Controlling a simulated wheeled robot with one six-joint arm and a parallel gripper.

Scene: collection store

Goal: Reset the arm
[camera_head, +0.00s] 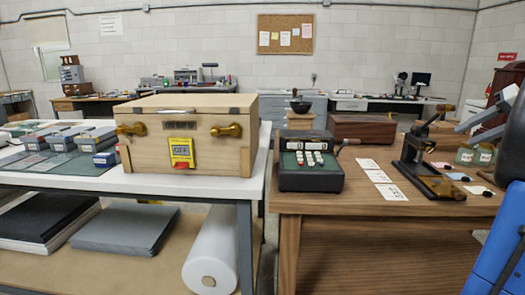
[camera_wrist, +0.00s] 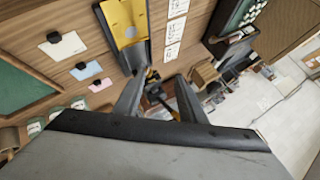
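My gripper (camera_head: 468,130) is at the right of the head view, raised near the lever press (camera_head: 428,165). In the wrist view my gripper (camera_wrist: 161,78) has its two fingers spread apart, with nothing held between them. The press is black with a yellowish base and a wooden-knobbed lever tilted up to the right. Its yellow base (camera_wrist: 128,25) shows beyond the fingers in the wrist view. Whether the fingers touch the press cannot be told, but a gap seems to show. Part of my arm is cut off at the right edge.
The wooden table (camera_head: 330,205) also bears an adding machine (camera_head: 310,170) with a side crank, white cards (camera_head: 379,177), small coloured tags (camera_head: 459,177) and jars (camera_head: 484,155). A wooden case (camera_head: 215,158) stands on the white bench at left. The table's front is bare.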

